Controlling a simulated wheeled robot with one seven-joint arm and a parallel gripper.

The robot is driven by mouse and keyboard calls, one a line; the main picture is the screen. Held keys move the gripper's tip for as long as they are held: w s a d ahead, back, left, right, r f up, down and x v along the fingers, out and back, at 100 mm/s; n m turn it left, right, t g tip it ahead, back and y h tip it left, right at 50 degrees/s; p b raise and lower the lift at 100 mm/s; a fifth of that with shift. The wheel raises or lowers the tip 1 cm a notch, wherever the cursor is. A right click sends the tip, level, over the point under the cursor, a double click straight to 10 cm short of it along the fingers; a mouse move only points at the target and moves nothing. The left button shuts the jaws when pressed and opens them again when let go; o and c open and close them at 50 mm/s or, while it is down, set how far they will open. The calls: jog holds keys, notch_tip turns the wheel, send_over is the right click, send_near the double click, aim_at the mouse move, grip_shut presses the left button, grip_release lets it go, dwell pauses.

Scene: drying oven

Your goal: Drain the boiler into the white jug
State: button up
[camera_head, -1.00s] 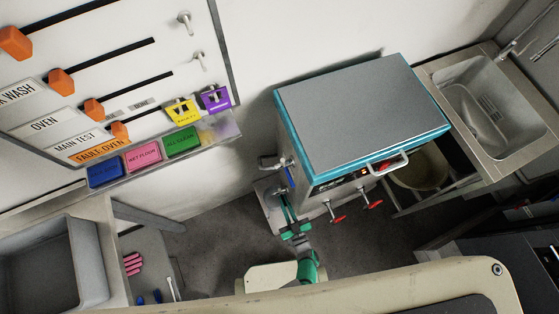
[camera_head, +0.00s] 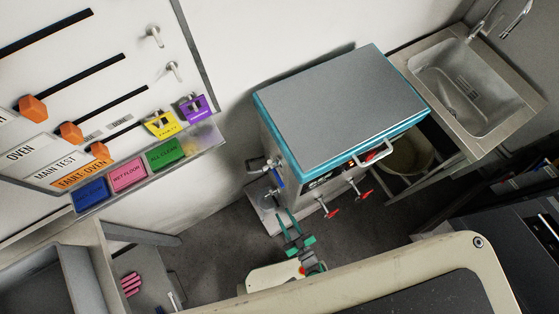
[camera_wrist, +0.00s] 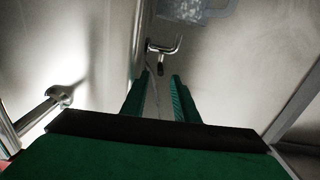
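The boiler, which I take to be the teal and grey box (camera_head: 345,105), stands against the wall. A pipe fitting (camera_head: 262,165) with a blue lever (camera_head: 278,179) is on its left side. My gripper (camera_head: 287,211) is low beside that side, below the lever, with its green fingers apart. In the wrist view my gripper (camera_wrist: 160,76) is open and empty. A metal tap-like fitting (camera_wrist: 163,50) lies just beyond the fingertips. A pale bluish-white vessel, possibly the white jug (camera_wrist: 193,10), is cut off at the top edge. I cannot clearly make out the jug in the head view.
Red-handled valves (camera_head: 331,211) stick out from the box's front, below a metal handle (camera_head: 377,152). A sink (camera_head: 470,90) is at right. A sign rail (camera_head: 150,170) is at left. In the wrist view a metal fitting (camera_wrist: 58,97) is at left.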

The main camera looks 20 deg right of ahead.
jog(key=v, duration=0.4)
jog(key=shift+a, duration=0.1)
dwell(0.5)
